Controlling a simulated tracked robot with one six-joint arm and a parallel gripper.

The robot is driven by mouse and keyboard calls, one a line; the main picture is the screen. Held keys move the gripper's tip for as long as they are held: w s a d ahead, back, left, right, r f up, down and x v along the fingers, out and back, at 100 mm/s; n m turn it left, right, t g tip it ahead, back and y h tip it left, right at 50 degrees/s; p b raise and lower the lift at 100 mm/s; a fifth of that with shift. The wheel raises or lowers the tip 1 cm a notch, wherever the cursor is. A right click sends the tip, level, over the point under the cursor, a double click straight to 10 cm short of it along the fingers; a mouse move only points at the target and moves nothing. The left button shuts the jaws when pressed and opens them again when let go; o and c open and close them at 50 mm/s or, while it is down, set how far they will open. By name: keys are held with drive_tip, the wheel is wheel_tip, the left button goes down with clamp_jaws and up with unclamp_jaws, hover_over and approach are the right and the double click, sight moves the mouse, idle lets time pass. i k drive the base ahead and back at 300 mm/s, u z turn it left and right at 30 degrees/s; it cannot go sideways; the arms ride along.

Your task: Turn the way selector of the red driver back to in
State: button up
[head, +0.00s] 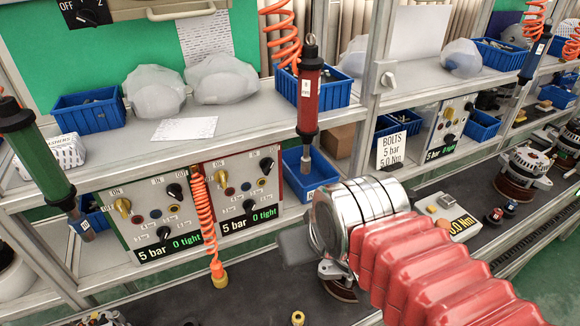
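The red driver (308,100) hangs nearly upright from an orange coiled hose in front of the shelf, its dark tip pointing down. A small pale label (306,88) sits on its red body; its lettering is too small to read. I cannot make out the way selector or its setting. My gripper (304,238) is mostly hidden at the far end of my arm, behind its silver wrist. It is below the red driver and apart from it. Whether its fingers are open or shut does not show.
A red-framed panel (238,190) and a green-framed panel (150,215), both with knobs and "0 tight" displays, stand behind. A green driver (35,160) hangs at the left. A loose orange coiled hose (204,215) hangs before the panels. An alternator (525,165) stands at the right.

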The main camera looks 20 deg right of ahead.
sight(266, 164)
drive_tip(key=z, duration=0.1)
drive_tip(key=k, duration=1.35)
drive_tip(key=u, duration=0.8)
drive_tip(key=i, duration=1)
drive_tip(key=u, duration=0.05)
